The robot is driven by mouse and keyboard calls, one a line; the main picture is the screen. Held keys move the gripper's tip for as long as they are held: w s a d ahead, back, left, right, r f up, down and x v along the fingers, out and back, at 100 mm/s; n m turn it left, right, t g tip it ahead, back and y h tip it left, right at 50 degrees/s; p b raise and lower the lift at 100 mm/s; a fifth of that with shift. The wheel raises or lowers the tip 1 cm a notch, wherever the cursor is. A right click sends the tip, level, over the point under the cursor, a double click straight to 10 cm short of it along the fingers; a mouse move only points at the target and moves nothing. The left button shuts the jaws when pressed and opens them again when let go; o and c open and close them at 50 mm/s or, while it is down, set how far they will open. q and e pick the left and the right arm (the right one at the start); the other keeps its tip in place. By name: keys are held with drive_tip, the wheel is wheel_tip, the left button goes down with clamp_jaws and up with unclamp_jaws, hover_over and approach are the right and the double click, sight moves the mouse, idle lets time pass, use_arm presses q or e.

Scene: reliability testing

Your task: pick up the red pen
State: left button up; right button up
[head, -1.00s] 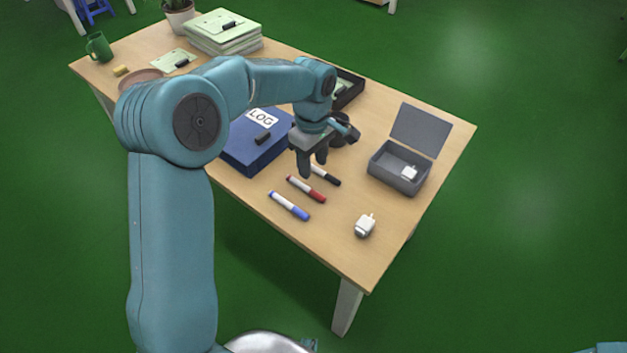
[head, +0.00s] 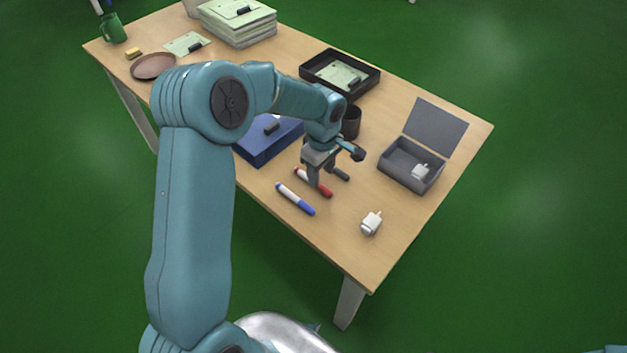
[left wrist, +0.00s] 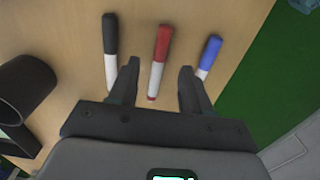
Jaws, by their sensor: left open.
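The red pen (head: 324,190), a marker with a white part, lies on the table between a black one and a blue one. My left gripper (head: 327,184) is low over it, and one finger hides part of it in the head view. In the left wrist view the red pen (left wrist: 159,58) lies ahead, with its white end between the fingertips of my open left gripper (left wrist: 158,72). I cannot tell whether the fingers touch the table. My right gripper is not in view.
The blue marker (head: 295,199) and the black marker (left wrist: 111,45) lie close on either side. A white plug-like object (head: 371,223), a grey open box (head: 408,172), a dark cup (head: 351,122) and a blue binder (head: 262,150) stand around. The table's front right corner is bare.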

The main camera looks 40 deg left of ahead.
sight(322, 188)
use_arm(q)
drive_tip(key=f, duration=0.4)
drive_tip(key=shift+s+a+p, duration=0.1)
drive_tip(key=shift+a+p, duration=0.1)
drive_tip(key=shift+p, duration=0.1)
drive_tip(key=shift+f, duration=0.4)
drive_tip(key=shift+c, duration=0.7)
clamp_jaws()
drive_tip(key=shift+r, duration=0.15)
